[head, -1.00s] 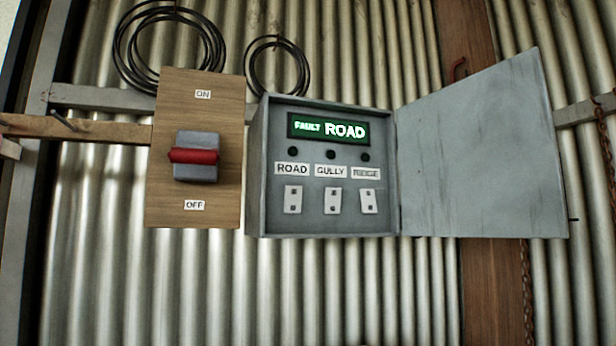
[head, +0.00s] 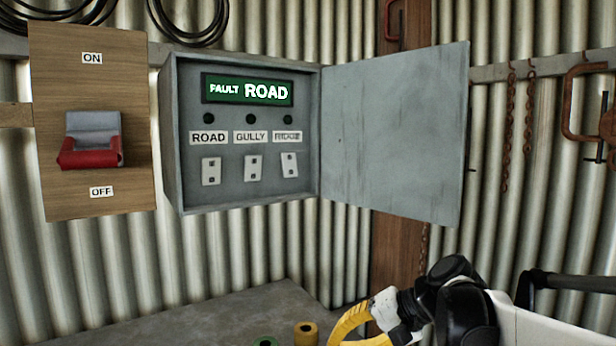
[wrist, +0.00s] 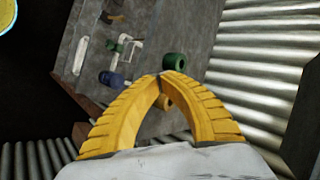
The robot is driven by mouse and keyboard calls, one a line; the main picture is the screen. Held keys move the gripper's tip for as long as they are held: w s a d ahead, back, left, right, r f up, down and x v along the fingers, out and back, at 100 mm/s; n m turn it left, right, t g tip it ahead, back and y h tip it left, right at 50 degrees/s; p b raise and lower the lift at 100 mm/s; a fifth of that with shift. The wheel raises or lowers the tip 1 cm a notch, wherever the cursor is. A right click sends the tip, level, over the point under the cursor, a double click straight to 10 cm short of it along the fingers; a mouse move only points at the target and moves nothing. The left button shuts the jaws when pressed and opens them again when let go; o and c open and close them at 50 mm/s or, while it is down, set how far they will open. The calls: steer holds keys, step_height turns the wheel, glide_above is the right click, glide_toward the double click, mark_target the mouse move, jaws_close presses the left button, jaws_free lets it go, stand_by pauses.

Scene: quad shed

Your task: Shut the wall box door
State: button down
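The grey wall box (head: 170,140) hangs on the corrugated wall with its front uncovered. Its grey door (head: 395,130) stands wide open, swung out to the right from the box's right edge. Inside, a green display reads "FAULT ROAD" above three dark round spots, the labels ROAD, GULLY and RIDGE, and three white switch plates. My gripper (head: 345,335) is low in the head view, below the door and apart from it, and partly cut off by the bottom edge. In the wrist view its two yellow fingers (wrist: 161,77) meet at the tips, with nothing seen held.
Left of the box is a wooden board (head: 125,120) with a red-handled switch (head: 90,155) between ON and OFF. A grey bench (head: 220,315) below carries a yellow roll (head: 306,333) and a green one (head: 265,342). Chains and a rusty clamp (head: 575,105) hang right of the door.

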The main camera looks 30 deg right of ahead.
mark_target(436, 217)
steer(key=s+d+r+m+t+y+p, duration=0.15)
steer(key=d+r+t+p, duration=0.35)
steer(key=d+r, duration=0.8)
steer(key=s+d+r+m+t+p, duration=0.1)
steer(key=s+d+r+t+p, duration=0.15)
steer(key=s+d+r, duration=0.35)
steer(key=s+d+r+m+t+p, duration=0.1)
steer(key=s+d+r+p, duration=0.35)
steer(key=d, duration=0.45)
steer(key=shift+y, duration=0.25)
steer(key=w+a+p, duration=0.1)
steer(key=w+a, duration=0.2)
steer(key=a, duration=0.1)
steer(key=w+a+p, duration=0.1)
steer(key=w+a, duration=0.3)
steer(key=shift+w+a+r, duration=0.1)
steer(key=shift+w+a, duration=0.1)
steer(key=shift+s+a, duration=0.1)
steer(key=shift+a, duration=0.1)
